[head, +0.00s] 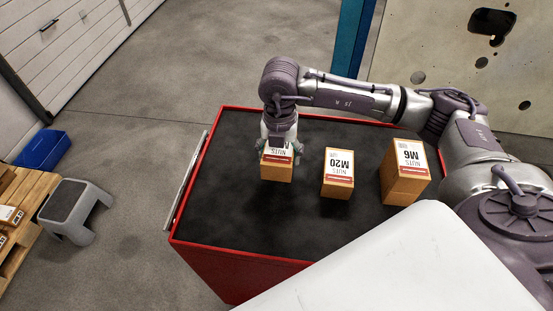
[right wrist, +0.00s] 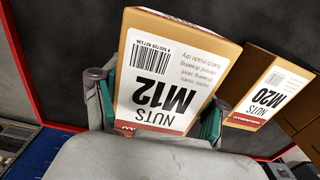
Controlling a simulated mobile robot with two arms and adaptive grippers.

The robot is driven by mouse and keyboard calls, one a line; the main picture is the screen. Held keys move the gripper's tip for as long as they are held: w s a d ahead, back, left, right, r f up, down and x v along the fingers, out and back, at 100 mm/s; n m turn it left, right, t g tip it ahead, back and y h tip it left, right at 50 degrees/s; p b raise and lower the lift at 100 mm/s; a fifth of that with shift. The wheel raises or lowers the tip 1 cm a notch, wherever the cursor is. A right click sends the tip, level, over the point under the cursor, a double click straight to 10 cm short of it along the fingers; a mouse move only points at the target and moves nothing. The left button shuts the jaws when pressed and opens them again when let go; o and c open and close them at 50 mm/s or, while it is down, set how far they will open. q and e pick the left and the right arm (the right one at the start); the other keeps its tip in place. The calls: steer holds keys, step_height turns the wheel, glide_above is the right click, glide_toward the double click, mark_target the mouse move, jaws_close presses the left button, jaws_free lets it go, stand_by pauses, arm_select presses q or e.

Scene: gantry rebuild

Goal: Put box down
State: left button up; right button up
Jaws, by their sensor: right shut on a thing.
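My right gripper (head: 281,145) is shut on a cardboard box (head: 276,172) over the left part of the red cart's black top (head: 232,216). In the right wrist view the box (right wrist: 165,75) carries a white label reading NUTS M12 and sits between the two fingers of my right gripper (right wrist: 155,107). The box looks upright and at or very near the cart top; I cannot tell whether it touches. My left gripper is not in view.
An M20 nuts box (head: 337,184) stands right of the held box, with a gap. An M6 nuts box (head: 402,180) stands farther right. A grey step stool (head: 72,208), a blue crate (head: 42,150) and a wooden pallet (head: 28,226) are on the floor at left.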

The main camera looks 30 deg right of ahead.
steer(key=shift+w+a+f, duration=0.15)
steer(key=shift+w+a, duration=0.05)
steer(key=shift+w, duration=0.05)
steer(key=shift+f, duration=0.25)
step_height(320, 180, down, 3)
steer(key=shift+f+p, duration=0.1)
steer(key=shift+p, duration=0.8)
steer(key=shift+f, duration=0.2)
steer(key=shift+f, duration=0.1)
steer(key=shift+f+b, duration=0.15)
steer(key=shift+b, duration=0.15)
steer(key=o, duration=1.6)
